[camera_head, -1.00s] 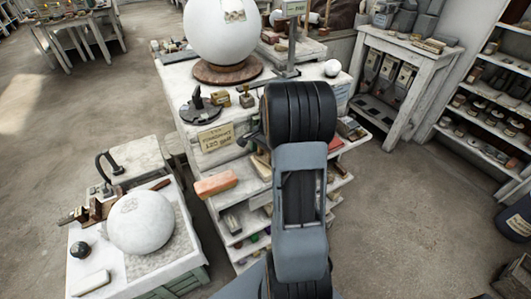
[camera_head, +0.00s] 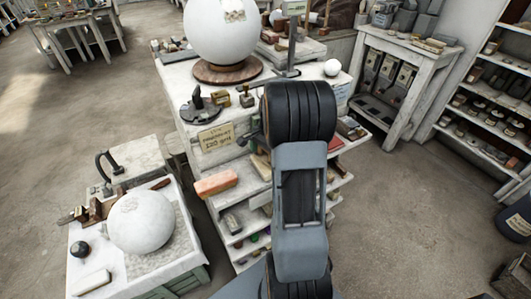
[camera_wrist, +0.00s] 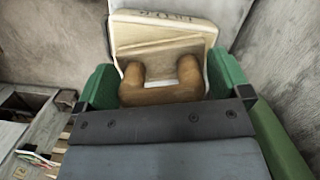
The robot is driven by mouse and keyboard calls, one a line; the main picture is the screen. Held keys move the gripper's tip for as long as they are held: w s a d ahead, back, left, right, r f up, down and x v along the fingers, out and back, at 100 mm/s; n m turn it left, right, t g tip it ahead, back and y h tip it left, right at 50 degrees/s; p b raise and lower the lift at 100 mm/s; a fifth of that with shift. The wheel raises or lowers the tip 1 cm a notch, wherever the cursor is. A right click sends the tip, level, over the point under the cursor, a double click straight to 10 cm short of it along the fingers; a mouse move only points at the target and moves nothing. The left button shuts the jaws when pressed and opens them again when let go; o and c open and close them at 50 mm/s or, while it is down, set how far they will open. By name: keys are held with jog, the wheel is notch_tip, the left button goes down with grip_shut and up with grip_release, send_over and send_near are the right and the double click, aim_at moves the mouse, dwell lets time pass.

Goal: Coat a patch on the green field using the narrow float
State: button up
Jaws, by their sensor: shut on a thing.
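In the wrist view my gripper (camera_wrist: 162,80) is shut on a cream float (camera_wrist: 165,38) with a brown wooden handle (camera_wrist: 160,84). The green jaws sit at either side of the handle, and small lettering shows near the float's far edge. In the head view my own arm hides the gripper and the float. A large white sphere (camera_head: 222,35) stands on a round wooden base on the workbench, with a rough patch near its top. A smaller white sphere (camera_head: 141,220) sits on the low left table. I cannot make out a green field in either view.
The workbench (camera_head: 185,72) carries a dark round stand (camera_head: 199,108), small blocks and a card sign (camera_head: 215,138). An orange block (camera_head: 216,183) lies on a lower shelf. A side table (camera_head: 425,58) and a wall shelf (camera_head: 495,95) stand at right. Open floor (camera_head: 400,215) lies right of my arm.

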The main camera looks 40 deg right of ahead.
notch_tip(320, 180, up, 7)
jog(key=p, duration=0.5)
jog(key=shift+p, duration=0.3)
dwell(0.8)
